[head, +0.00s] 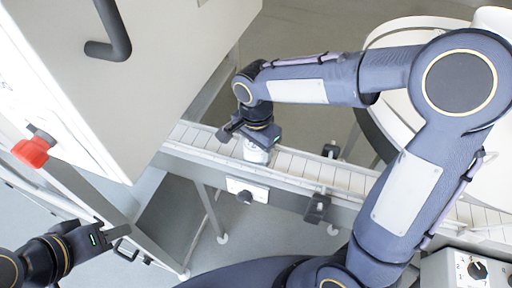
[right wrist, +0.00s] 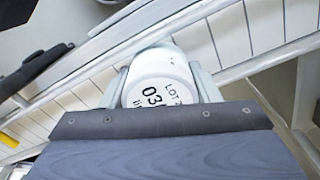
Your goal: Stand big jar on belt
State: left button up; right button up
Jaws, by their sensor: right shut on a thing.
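A white jar (head: 256,153) with a printed lid is at the slatted conveyor belt (head: 186,136) in the head view. In the right wrist view the jar's white lid (right wrist: 158,85) shows black print with "LOT" and "03". My right gripper (head: 257,140) reaches down over the belt and is shut on the jar, with a finger on each side of it. The jar looks upright; whether its base touches the belt is hidden. The belt also shows in the right wrist view (right wrist: 232,38). My left gripper (head: 112,237) is at the lower left, away from the belt, its jaws unclear.
A large light cabinet (head: 130,60) with a dark handle stands at the upper left. A red knob (head: 32,151) is on its lower frame. Dark brackets (head: 317,208) sit along the belt's edge. A control box with a dial (head: 476,270) is at the lower right.

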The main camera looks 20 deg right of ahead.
jog(key=shift+f, duration=0.2)
jog(key=o, duration=1.1)
jog(key=shift+c, duration=0.2)
notch_tip(320, 180, up, 13)
jog(key=shift+f+p, duration=0.2)
jog(key=shift+p, duration=0.25)
jog(key=shift+s, duration=0.1)
